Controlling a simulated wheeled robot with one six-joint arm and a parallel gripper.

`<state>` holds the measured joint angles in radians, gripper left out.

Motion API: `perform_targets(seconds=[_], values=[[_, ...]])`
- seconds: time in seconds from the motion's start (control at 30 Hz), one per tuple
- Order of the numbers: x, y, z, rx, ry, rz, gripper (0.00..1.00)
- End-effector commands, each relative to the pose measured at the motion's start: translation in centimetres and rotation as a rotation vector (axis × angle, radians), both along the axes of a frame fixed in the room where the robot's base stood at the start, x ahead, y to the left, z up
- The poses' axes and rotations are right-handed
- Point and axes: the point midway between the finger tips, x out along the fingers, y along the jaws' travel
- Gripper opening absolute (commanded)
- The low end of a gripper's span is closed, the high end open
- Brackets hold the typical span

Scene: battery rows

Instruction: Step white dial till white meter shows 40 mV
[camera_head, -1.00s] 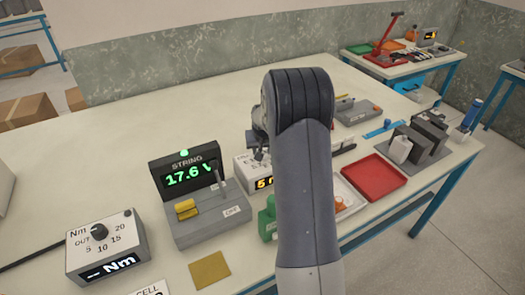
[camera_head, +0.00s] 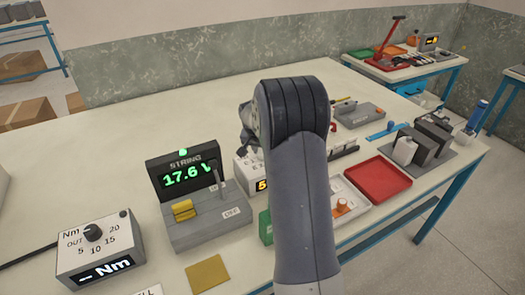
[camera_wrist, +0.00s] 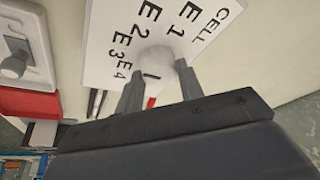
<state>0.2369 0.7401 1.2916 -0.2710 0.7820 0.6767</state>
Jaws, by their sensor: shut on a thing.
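The white meter (camera_head: 244,168) stands on the bench behind the grey STRING unit. Its amber display shows a 5, with the rest hidden behind my arm. In the wrist view its white face (camera_wrist: 106,50) reads CELL and E1 to E4, turned on its side. The white dial (camera_wrist: 156,58) is on that face, with a small dark mark near its lower edge. My gripper (camera_wrist: 158,78) is shut on the dial, one finger on each side.
The STRING unit (camera_head: 208,230) reads 17.6 V and has a yellow part and an upright lever close to my arm. A grey Nm box (camera_head: 98,250) is at the front left. A red tray (camera_head: 378,182) and dark blocks are on the right.

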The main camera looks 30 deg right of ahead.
Motion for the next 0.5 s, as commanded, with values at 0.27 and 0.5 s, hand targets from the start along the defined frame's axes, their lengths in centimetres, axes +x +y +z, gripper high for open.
perform_targets(seconds=[0.27,0.5], values=[[0.02,0.02,0.05,0.001,-0.001,0.0,0.4],[0.0,0.01,0.02,0.0,0.0,0.001,0.58]])
